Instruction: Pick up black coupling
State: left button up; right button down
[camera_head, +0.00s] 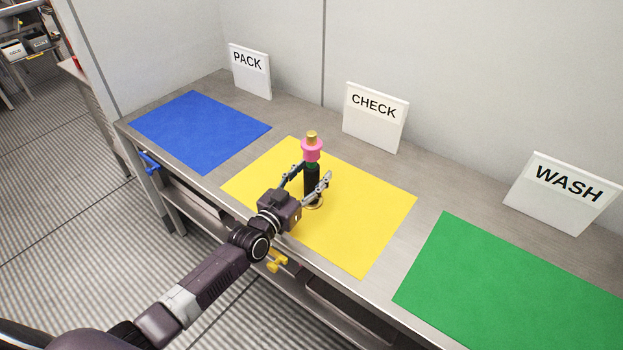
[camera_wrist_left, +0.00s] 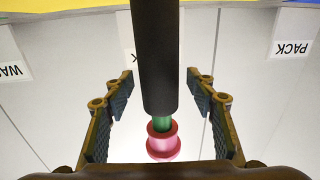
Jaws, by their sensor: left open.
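The black coupling (camera_head: 312,182) is an upright dark cylinder on the yellow mat (camera_head: 374,212), in a stack. A pink flanged piece (camera_head: 312,150) and a gold piece (camera_head: 311,135) sit above it, and a pale ring shows at its foot. My left gripper (camera_head: 308,182) is open with its fingers on either side of the coupling. In the left wrist view, upside down, the coupling (camera_wrist_left: 155,55) stands between the spread fingers (camera_wrist_left: 160,108), with gaps at both sides. A green part (camera_wrist_left: 162,123) shows between it and the pink piece. My right gripper is not in view.
A blue mat (camera_head: 200,130) lies to the left and a green mat (camera_head: 510,290) to the right on the metal table. PACK (camera_head: 250,72), CHECK (camera_head: 375,117) and WASH (camera_head: 562,193) signs stand along the back near the wall. The mats around the stack are bare.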

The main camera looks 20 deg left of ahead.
pick_arm(q)
grip_shut()
jog(key=shift+r, duration=0.1)
jog(key=shift+r, duration=0.15)
